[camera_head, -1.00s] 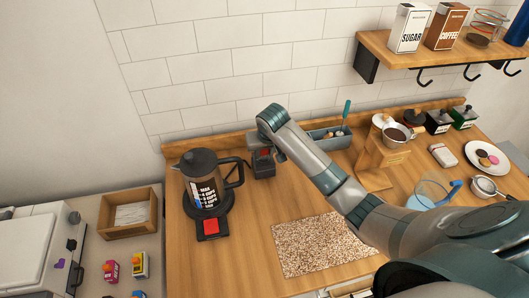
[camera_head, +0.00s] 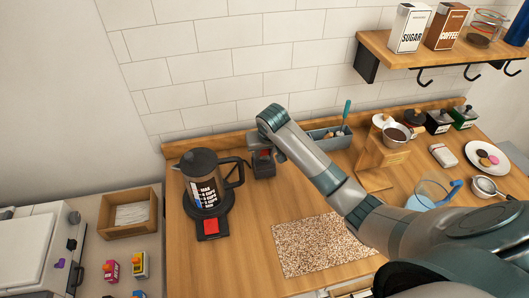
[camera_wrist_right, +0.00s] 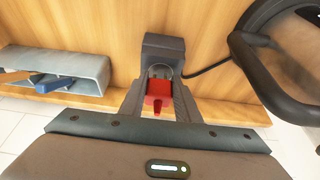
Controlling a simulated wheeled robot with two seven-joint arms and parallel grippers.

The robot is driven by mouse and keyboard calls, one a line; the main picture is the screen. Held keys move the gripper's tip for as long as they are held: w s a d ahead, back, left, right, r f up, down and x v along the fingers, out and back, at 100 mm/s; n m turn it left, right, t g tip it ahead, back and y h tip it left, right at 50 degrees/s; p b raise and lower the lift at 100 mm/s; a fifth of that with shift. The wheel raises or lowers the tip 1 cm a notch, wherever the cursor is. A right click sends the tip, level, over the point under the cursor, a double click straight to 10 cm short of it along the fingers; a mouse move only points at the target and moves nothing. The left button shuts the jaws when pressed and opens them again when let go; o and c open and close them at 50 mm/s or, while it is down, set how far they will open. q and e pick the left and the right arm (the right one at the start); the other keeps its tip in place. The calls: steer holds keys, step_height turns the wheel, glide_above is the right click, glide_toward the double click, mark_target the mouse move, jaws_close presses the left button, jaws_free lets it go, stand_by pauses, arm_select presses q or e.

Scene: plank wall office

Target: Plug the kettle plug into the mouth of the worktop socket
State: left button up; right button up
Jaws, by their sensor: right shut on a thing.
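The worktop socket (camera_head: 264,171) is a dark block standing on the wooden worktop near the back wall, right of the kettle (camera_head: 202,182). It also shows in the right wrist view (camera_wrist_right: 163,45). My right gripper (camera_wrist_right: 159,88) is at the socket, shut on the red kettle plug (camera_wrist_right: 158,94). The plug sits between the fingers, against or very close to a grey rounded part on the socket's near side. I cannot tell how deep it is in the mouth. A dark cable (camera_wrist_right: 208,67) runs from beside the right finger toward the kettle. My left gripper is not in view.
The kettle stands on its dark base with a red switch (camera_head: 210,226), close left of the socket. A grey utensil box (camera_head: 330,139) stands to the right, with a wooden stand (camera_head: 380,160) beyond. A speckled mat (camera_head: 315,245) lies in front. The tiled wall is close behind.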

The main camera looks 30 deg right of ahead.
steer(key=shift+f, duration=0.4)
stand_by(0.3)
steer(key=o, duration=1.1)
steer(key=shift+r, duration=0.1)
steer(key=shift+s+a+r+b, duration=0.1)
steer(key=shift+s+r+b, duration=0.05)
steer(key=shift+r+b, duration=0.2)
steer(key=v, duration=1.6)
steer(key=shift+r, duration=0.2)
